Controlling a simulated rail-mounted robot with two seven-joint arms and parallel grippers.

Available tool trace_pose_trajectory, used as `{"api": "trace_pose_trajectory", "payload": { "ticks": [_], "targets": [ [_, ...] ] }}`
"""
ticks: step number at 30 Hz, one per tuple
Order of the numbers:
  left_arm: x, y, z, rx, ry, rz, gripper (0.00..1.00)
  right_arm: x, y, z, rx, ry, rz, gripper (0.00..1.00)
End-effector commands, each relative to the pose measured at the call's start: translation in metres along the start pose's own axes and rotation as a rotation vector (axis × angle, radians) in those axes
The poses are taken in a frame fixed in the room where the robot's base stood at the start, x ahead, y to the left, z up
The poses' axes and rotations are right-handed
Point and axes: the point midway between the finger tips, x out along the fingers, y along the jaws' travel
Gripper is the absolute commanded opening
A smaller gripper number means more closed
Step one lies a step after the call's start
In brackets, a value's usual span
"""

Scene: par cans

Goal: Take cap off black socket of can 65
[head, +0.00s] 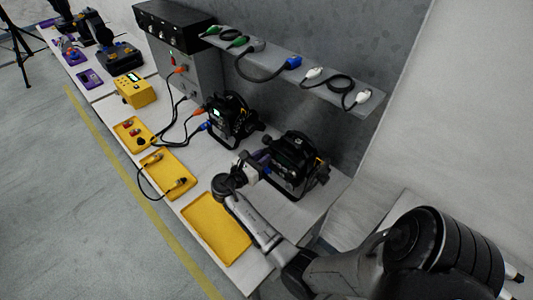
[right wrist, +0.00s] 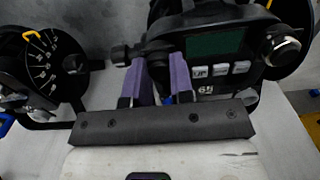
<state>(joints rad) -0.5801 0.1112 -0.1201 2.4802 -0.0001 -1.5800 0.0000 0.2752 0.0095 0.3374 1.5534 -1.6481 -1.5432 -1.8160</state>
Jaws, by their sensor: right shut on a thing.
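Can 65 (head: 293,156) is a black par can on the near right part of the table. In the right wrist view its back panel (right wrist: 213,55) shows a green display, several buttons and the number 65. My right gripper (head: 256,168) is at the left side of this can. Its purple fingers (right wrist: 158,62) are shut on a small dark piece (right wrist: 157,48) beside the display, apparently the cap at the black socket. The fingers hide much of it, so I cannot tell whether it is still seated. My left gripper is not in view.
Another black par can (head: 230,117) stands close by to the left, with cables plugged in. An empty yellow tray (head: 217,228) lies in front, beside a yellow tray with a cable (head: 167,172). A shelf with connectors (head: 290,68) hangs behind.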

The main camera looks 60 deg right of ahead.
Motion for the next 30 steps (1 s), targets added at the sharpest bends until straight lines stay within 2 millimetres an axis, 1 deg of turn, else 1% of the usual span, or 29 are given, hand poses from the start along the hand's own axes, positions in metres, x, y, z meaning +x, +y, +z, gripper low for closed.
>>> {"api": "trace_pose_trajectory", "payload": {
  "ticks": [17,30],
  "targets": [
    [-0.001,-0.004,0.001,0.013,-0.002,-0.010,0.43,-0.001,0.000,0.001,0.000,0.000,0.000,0.00],
    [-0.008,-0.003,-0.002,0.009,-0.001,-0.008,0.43,-0.016,0.000,0.001,0.000,0.000,0.001,0.00]
  ]
}}
